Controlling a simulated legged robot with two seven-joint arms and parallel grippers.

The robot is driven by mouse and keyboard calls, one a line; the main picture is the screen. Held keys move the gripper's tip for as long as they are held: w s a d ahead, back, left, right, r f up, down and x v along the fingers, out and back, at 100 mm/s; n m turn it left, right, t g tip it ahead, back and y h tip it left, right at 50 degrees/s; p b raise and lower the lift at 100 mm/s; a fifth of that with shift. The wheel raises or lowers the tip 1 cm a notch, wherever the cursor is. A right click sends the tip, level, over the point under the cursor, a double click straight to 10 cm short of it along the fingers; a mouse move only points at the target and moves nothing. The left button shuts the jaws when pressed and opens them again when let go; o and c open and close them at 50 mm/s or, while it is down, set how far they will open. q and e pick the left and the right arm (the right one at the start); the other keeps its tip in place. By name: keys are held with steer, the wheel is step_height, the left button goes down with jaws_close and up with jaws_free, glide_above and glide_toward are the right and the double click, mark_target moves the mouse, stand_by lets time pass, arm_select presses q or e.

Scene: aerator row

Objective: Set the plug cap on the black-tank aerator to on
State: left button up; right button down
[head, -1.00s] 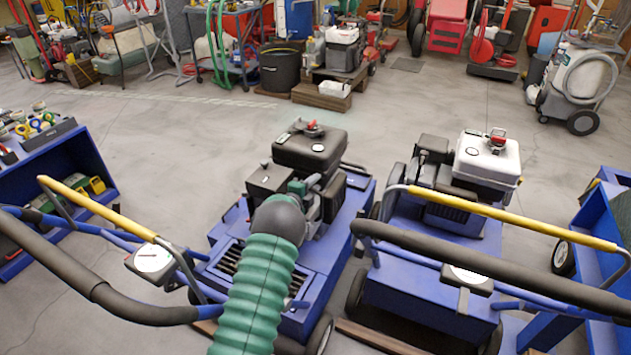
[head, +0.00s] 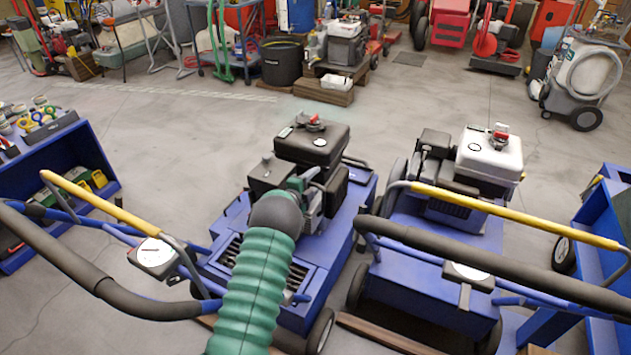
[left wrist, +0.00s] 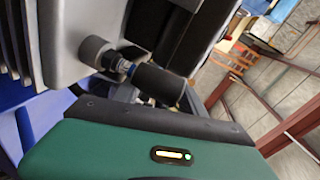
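The black-tank aerator (head: 240,258) is the left blue machine, with a black tank (head: 312,143) on its engine. My left arm comes up from the bottom, and its green gripper (head: 312,190) is at the engine's near side, just below the tank. In the left wrist view, the black cylindrical plug cap (left wrist: 158,84) is in line with the metal spark plug (left wrist: 116,63) on the grey engine boss. My right gripper is not in view.
A white-tank aerator (head: 430,285) stands close on the right. The black-tank aerator's handlebar (head: 110,285) and yellow bail (head: 95,200) cross the left front. A blue shelf cart (head: 75,165) stands at the left. Open floor lies behind the aerators.

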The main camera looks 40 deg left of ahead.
arm_select(q)
steer(key=shift+d+r, duration=0.1)
steer(key=shift+s+d+r, duration=0.1)
steer(key=shift+s+r, duration=0.05)
steer(key=shift+s, duration=0.15)
steer(key=p+v, duration=0.5)
steer(key=v, duration=1.1)
steer(key=shift+a+f, duration=0.25)
steer(key=shift+s, duration=0.1)
